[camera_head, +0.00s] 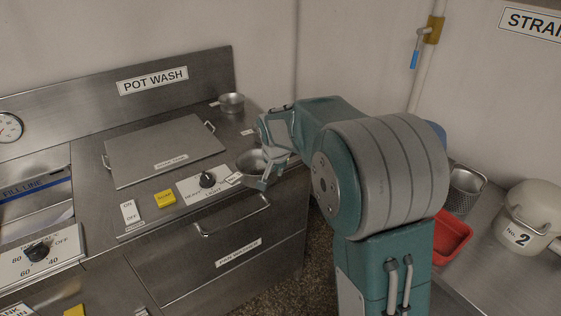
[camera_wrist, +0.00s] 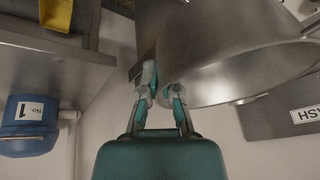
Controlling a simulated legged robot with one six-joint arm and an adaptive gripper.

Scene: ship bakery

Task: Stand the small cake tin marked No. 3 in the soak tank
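A small round metal tin (camera_head: 252,161) is at my gripper (camera_head: 268,178), above the right end of the pot-wash counter. In the wrist view my gripper (camera_wrist: 163,95) has its fingers together at the edge of the metal tin (camera_wrist: 225,80), which fills the upper middle. No number is readable on this tin. A second small tin (camera_head: 231,103) with a short handle stands at the counter's back. The soak tank (camera_head: 35,163) is the open basin at the left, with a blue fill-line band. Its bottom is only partly visible.
A square metal lid (camera_head: 165,150) with handles covers the counter's middle, behind a knob (camera_head: 207,180), a switch (camera_head: 130,212) and a yellow tag (camera_head: 164,198). A blue No. 1 container (camera_wrist: 28,125) shows in the wrist view.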

